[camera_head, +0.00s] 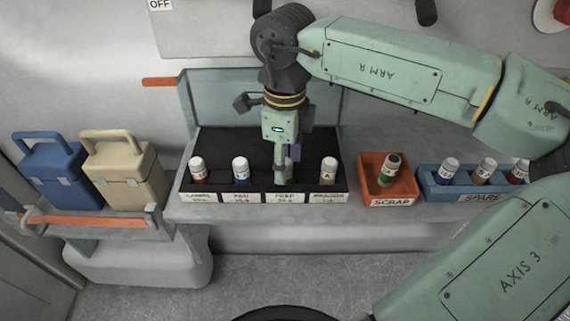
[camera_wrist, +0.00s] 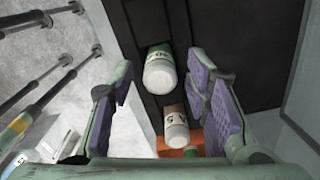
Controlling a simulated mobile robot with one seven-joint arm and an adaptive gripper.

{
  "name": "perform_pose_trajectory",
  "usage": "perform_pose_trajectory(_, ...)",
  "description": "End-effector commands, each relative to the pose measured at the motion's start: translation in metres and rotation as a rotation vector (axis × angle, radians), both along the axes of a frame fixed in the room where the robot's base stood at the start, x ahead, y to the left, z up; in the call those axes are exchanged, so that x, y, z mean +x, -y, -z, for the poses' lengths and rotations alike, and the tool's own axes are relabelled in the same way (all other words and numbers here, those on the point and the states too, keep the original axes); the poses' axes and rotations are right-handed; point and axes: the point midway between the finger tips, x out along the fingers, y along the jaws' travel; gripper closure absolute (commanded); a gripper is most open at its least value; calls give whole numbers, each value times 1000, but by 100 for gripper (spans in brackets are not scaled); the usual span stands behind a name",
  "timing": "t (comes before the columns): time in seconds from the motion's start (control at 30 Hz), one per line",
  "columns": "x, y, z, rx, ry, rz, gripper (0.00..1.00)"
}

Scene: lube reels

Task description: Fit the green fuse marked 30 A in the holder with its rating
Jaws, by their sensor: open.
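A green fuse with a white end (camera_wrist: 159,72) sits in the third holder from the left of the black fuse box (camera_head: 258,142). Its marking appears to read 30 in the wrist view. In the head view it is mostly hidden behind my gripper (camera_head: 287,166). My gripper points down over that holder. In the wrist view my gripper (camera_wrist: 160,92) is open, with its purple pads apart on either side of the green fuse. The holder's label (camera_head: 285,197) seems to read PUMP; its rating is too small to read surely.
Red (camera_head: 199,170), blue (camera_head: 241,170) and tan (camera_head: 328,170) fuses stand in the other holders. An orange scrap tray (camera_head: 390,202) holds a dark-topped green fuse (camera_head: 388,169). A blue spare tray (camera_head: 432,190) holds three fuses. Two cases stand at left.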

Motion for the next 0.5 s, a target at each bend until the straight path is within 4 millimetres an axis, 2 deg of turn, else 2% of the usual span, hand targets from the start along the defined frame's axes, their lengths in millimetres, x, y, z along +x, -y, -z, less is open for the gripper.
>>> perform_pose_trajectory(0.3,1,0,-67,-1,3,1,57)
perform_pose_trajectory(0.5,0,0,-96,0,1,1,57)
